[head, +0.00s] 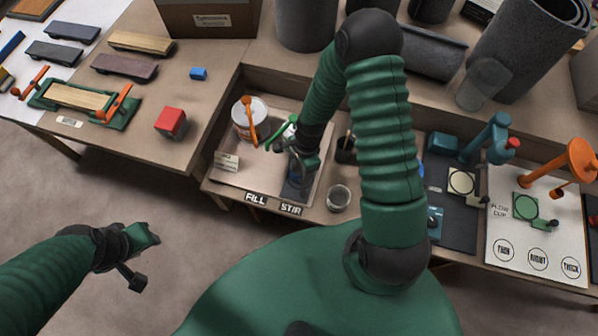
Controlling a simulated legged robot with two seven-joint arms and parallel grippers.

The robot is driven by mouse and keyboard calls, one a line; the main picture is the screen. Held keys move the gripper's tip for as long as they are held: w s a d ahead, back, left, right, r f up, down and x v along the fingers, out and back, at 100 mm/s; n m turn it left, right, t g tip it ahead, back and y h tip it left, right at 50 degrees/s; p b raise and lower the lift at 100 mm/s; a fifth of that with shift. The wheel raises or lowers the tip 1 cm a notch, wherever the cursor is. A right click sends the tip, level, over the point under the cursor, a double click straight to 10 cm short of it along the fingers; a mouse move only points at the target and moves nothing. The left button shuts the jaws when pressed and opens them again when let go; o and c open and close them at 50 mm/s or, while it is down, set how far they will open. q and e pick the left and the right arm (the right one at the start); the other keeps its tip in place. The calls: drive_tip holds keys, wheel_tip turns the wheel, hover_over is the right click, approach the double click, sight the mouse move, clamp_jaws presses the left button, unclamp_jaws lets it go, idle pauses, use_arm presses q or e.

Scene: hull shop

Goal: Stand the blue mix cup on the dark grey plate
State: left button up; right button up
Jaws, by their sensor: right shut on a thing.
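My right gripper (300,163) is over the bench inset, by the STIR label. It is shut on a small bluish thing, most likely the blue mix cup (297,174), which the fingers and wrist largely cover. Under and around it is a dark grey plate (291,194), just above the STIR label. I cannot tell whether the cup touches the plate. My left gripper (141,256) hangs over the floor at the lower left, away from the benches; its finger gap is not clear.
A white tin (248,118) with an orange clip stands left of my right gripper. A grey cup (339,198) and a dark pot (346,150) stand to its right. A red block (171,122) is on the left bench. My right arm hides part of the bench.

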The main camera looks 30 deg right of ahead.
drive_tip(key=shift+f, duration=0.85)
drive_tip(key=o, duration=1.1)
drive_tip(key=shift+r, duration=0.1)
